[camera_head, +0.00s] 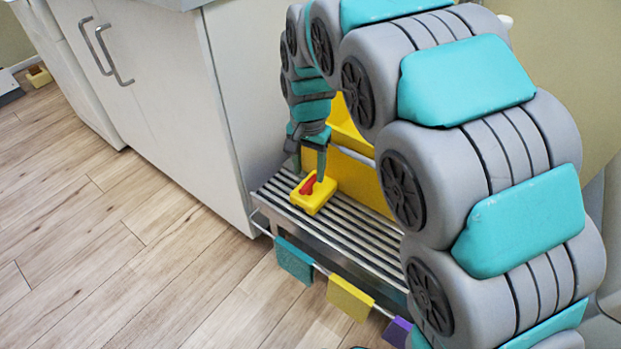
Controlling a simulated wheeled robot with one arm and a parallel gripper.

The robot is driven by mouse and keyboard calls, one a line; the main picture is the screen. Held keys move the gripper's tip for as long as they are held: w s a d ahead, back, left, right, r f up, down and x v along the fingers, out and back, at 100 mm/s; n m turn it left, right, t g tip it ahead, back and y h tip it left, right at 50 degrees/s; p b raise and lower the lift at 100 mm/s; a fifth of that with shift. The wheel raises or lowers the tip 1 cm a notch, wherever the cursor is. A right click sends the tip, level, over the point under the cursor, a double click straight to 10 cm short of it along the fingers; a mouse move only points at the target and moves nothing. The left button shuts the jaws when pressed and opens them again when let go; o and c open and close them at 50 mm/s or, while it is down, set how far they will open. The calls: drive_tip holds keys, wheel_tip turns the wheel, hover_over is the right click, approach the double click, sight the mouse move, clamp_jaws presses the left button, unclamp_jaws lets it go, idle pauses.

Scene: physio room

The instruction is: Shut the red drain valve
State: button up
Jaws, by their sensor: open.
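The red drain valve (309,185) is a small red lever on a yellow block (313,203). The block sits on a slatted metal rack (345,232) beside the white cabinet. My gripper (308,172) points down at the valve from above, with its fingers apart. One finger is close to the right end of the red lever; I cannot tell whether it touches. My arm arches over from the right and hides part of the area behind the rack.
A white cabinet (150,90) with metal handles stands left of the rack. Teal (293,260), yellow (349,298) and purple (397,331) cloths hang on the front rail. The wooden floor (130,250) in front is clear.

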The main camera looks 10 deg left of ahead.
sight(309, 182)
wheel_tip(309, 182, down, 5)
drive_tip(key=shift+r, duration=0.1)
clamp_jaws()
idle(0.5)
